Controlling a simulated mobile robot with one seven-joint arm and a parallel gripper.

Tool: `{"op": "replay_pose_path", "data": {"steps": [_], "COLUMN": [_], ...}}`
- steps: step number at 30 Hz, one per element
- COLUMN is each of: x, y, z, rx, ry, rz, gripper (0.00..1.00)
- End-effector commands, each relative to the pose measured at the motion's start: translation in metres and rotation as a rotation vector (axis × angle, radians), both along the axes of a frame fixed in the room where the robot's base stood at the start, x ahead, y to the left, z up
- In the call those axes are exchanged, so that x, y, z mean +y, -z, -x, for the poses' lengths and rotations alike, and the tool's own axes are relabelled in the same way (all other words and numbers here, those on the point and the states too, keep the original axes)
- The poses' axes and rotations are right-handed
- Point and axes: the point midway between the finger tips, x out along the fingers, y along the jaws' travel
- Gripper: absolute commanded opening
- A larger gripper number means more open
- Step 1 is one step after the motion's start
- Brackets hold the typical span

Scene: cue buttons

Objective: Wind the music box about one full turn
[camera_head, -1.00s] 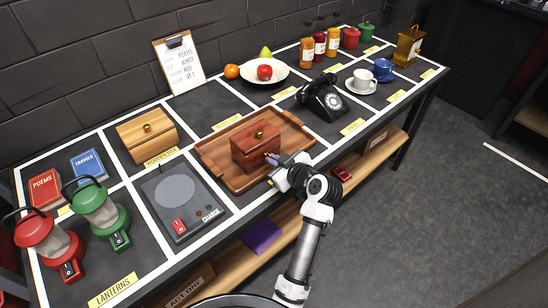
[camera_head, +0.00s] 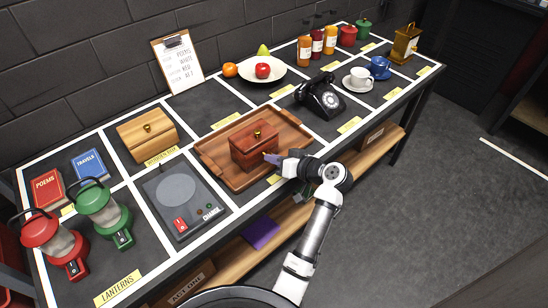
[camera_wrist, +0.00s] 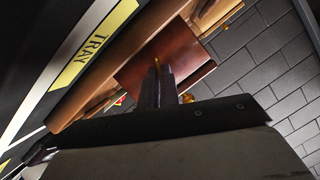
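The music box looks to be the red-brown wooden box (camera_head: 254,150) with a brass knob on its lid, standing on a wooden tray (camera_head: 213,170). My gripper (camera_head: 271,158) reaches its right side from the front right, and the box stays upright. In the wrist view the box (camera_wrist: 180,62) fills the top middle. There my gripper's fingers (camera_wrist: 157,80) are close together at the box's side, with a small gold key (camera_wrist: 156,61) between their tips. The key's shape is mostly hidden by the fingers.
A light wooden box (camera_head: 147,140) and a grey charging plate (camera_head: 182,205) stand left of the tray. A black telephone (camera_head: 320,100) stands to the right. Lanterns (camera_head: 104,214) stand at the front left. The floor (camera_head: 430,210) at right is clear.

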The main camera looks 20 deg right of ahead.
Motion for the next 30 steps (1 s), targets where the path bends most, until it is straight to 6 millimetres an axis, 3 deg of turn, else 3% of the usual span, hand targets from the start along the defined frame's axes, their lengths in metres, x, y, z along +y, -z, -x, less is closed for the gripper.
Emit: {"op": "replay_pose_path", "data": {"steps": [16, 21, 30], "x": [-0.0003, -0.0003, -0.0010], "y": [0.0013, 0.0010, 0.0004], "z": [0.0001, 0.0001, 0.0008], "rx": [0.010, 0.010, 0.009], "ry": [0.000, 0.000, 0.001], "rz": [-0.024, -0.024, -0.023], "gripper": [0.00, 0.24, 0.25]}}
